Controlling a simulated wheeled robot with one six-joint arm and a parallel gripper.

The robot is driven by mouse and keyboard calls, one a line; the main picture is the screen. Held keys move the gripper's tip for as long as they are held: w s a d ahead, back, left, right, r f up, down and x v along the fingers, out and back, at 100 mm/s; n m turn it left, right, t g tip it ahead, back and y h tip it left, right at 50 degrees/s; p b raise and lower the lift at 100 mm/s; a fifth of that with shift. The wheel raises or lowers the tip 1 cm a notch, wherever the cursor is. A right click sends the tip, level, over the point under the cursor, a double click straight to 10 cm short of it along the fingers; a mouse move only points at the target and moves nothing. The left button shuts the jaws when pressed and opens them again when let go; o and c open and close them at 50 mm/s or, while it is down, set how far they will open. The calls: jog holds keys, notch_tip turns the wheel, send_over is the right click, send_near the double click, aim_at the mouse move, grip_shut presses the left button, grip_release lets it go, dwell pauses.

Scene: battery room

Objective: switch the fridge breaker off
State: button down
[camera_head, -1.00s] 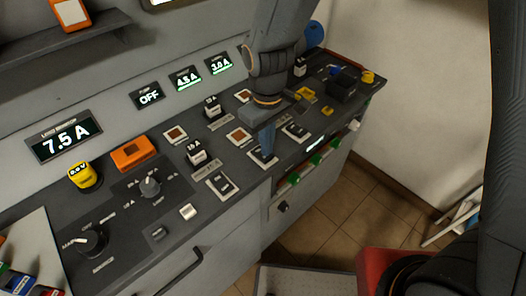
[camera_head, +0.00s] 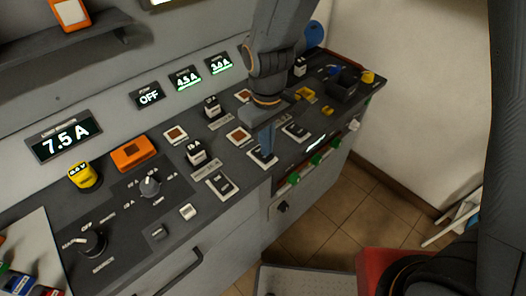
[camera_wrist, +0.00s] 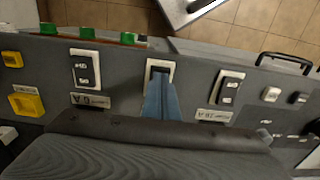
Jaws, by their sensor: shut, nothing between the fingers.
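Three dark rocker breakers in white frames stand in a row along the front of the console: a left one (camera_head: 221,184), a middle one (camera_head: 263,158) and a right one (camera_head: 296,132). Their name labels are too small to read, so I cannot tell which is the fridge's. My gripper (camera_head: 266,150) is shut and empty, its blue fingers pointing down at the middle breaker. In the wrist view the fingertips (camera_wrist: 158,78) cover much of that rocker; I cannot tell whether they touch it. Three small displays read OFF (camera_head: 149,96), 4.5 A (camera_head: 187,80) and 3.0 A (camera_head: 220,64).
A load monitor (camera_head: 65,137) reads 7.5 A. Upright black-and-white switches (camera_head: 196,153), a rotary knob (camera_head: 91,241) and an orange block (camera_head: 132,153) stand on the console. Green knobs (camera_head: 316,160) line its front face. Tiled floor lies below.

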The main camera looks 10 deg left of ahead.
jog(key=shift+f+b, duration=0.35)
jog(key=shift+f, duration=0.4)
dwell(0.3)
notch_tip(320, 180, up, 7)
jog(key=p, duration=0.6)
dwell(0.4)
jog(key=s+d+m+b, duration=0.1)
jog(key=d+m+b, duration=0.2)
jog(key=d, duration=0.9)
jog(key=s+d+r+m+t+b, duration=0.1)
jog(key=d+m+b, duration=0.2)
jog(key=d+m, duration=0.4)
jog(key=d, duration=0.5)
jog(key=shift+s+d, duration=0.2)
jog(key=shift+s, duration=0.05)
